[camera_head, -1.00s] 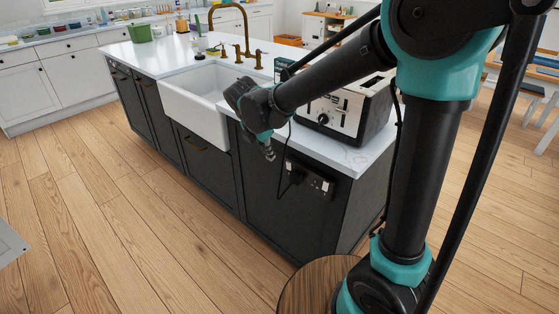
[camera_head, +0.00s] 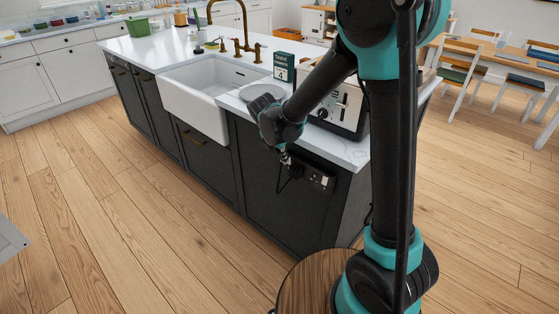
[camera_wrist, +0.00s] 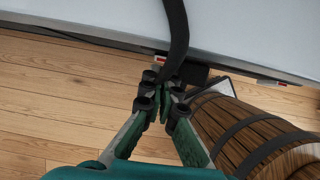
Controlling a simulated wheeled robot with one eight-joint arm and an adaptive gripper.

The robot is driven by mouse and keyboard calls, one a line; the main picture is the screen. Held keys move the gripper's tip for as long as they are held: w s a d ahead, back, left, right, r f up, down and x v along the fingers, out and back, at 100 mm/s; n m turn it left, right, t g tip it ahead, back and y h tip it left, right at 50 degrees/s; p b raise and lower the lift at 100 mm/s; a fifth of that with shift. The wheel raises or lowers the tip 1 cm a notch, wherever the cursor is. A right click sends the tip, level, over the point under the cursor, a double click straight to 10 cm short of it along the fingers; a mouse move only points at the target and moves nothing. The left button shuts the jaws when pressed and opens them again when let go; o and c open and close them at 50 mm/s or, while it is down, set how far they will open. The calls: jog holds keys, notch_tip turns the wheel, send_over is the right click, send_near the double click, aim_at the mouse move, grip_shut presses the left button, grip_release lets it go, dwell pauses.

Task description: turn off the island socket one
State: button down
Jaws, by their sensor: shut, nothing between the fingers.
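The island socket (camera_head: 318,179) is a dark double plate with light switches, on the dark side of the island below the counter edge. A black plug with a cord sits at its left part, partly hidden by my gripper. My gripper (camera_head: 286,160) is shut and empty, just in front of the socket's left end in the head view. In the wrist view its fingertips (camera_wrist: 166,96) are together, close to the black plug (camera_wrist: 185,72) and under the black cord (camera_wrist: 176,35). Small red marks show at the socket's edge-on switches. I cannot tell whether the fingers touch anything.
A toaster (camera_head: 343,105) stands on the island's white counter above the socket, partly behind my arm. A white sink (camera_head: 196,104) is set in the island to the left. A green box (camera_head: 284,67) stands behind. The wooden floor (camera_head: 150,230) in front is clear.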

jog(key=shift+w+d+r, duration=0.1)
jog(key=shift+w+d, duration=0.15)
jog(key=shift+w, duration=0.05)
jog(key=shift+r, duration=0.15)
dwell(0.3)
jog(key=shift+r, duration=0.65)
